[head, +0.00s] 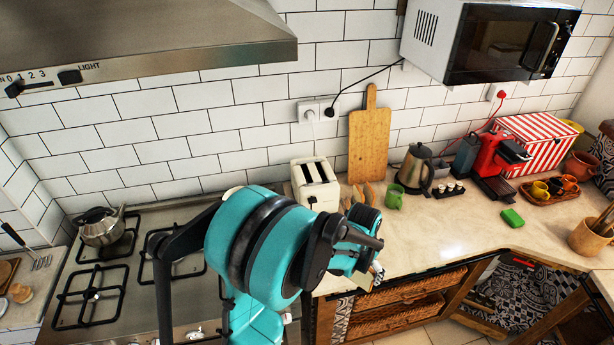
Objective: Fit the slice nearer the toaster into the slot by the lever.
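The cream toaster (316,188) stands on the counter by the tiled wall, with two dark, empty-looking slots on top. A small dark spot on its front may be the lever; I cannot tell for sure. Brown slices (369,192) show just right of the toaster, partly hidden behind my teal arm. My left gripper (375,273) is at the end of that arm, over the counter's front edge, in front of and below the slices. Its fingers are small and mostly hidden, so their opening and any held thing are unclear. My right gripper is out of view.
A wooden board (369,142) leans on the wall behind the slices. A stove (130,265) with a pot (101,228) is at left.

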